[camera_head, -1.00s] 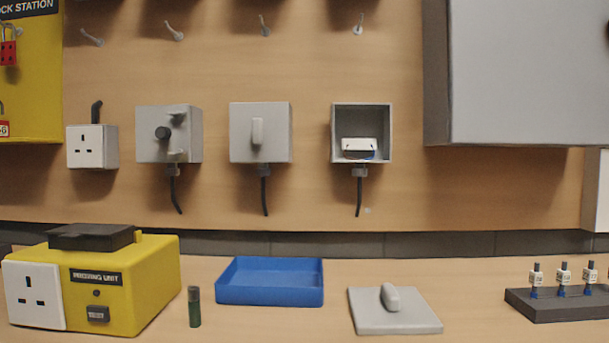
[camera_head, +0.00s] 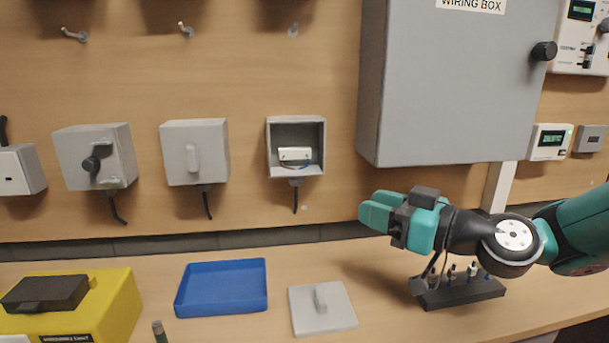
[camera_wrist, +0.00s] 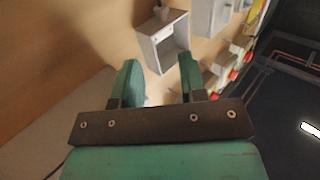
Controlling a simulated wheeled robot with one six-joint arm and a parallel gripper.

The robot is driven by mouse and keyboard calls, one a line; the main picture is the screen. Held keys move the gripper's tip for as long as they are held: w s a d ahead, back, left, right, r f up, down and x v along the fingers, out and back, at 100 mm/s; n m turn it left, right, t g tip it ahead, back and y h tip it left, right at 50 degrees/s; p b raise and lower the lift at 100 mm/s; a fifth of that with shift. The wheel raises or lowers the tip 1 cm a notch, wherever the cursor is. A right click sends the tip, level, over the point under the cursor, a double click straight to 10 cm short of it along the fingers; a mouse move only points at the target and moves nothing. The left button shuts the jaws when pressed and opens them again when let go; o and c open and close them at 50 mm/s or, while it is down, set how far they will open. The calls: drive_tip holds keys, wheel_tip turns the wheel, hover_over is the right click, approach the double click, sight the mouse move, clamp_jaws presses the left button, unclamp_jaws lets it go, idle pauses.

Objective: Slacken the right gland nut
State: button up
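The right gland nut (camera_head: 296,182) is a small grey fitting under the open grey box (camera_head: 296,148), with a black cable hanging from it. The box's front is uncovered and shows a white block and wires inside. In the wrist view the open box (camera_wrist: 163,42) appears upside down, with the nut (camera_wrist: 161,13) at its top edge. My gripper (camera_head: 372,209) is to the right of the nut and a little lower, pointing left, apart from it. In the wrist view its teal fingers (camera_wrist: 159,80) are spread with nothing held between them.
Two closed grey boxes (camera_head: 194,153) (camera_head: 92,157) hang left of the open one. The large wiring box (camera_head: 455,85) hangs right, above my gripper. A blue tray (camera_head: 222,304), grey cover plate (camera_head: 322,322) and dark stand (camera_head: 465,293) are on the bench.

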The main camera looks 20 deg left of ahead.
sight(296, 179)
drive_tip(key=p+x, duration=0.4)
drive_tip(key=x, duration=1)
drive_tip(key=shift+a, duration=0.35)
drive_tip(key=shift+w, duration=0.1)
drive_tip(key=c, duration=0.7)
drive_tip(key=shift+o, duration=0.2)
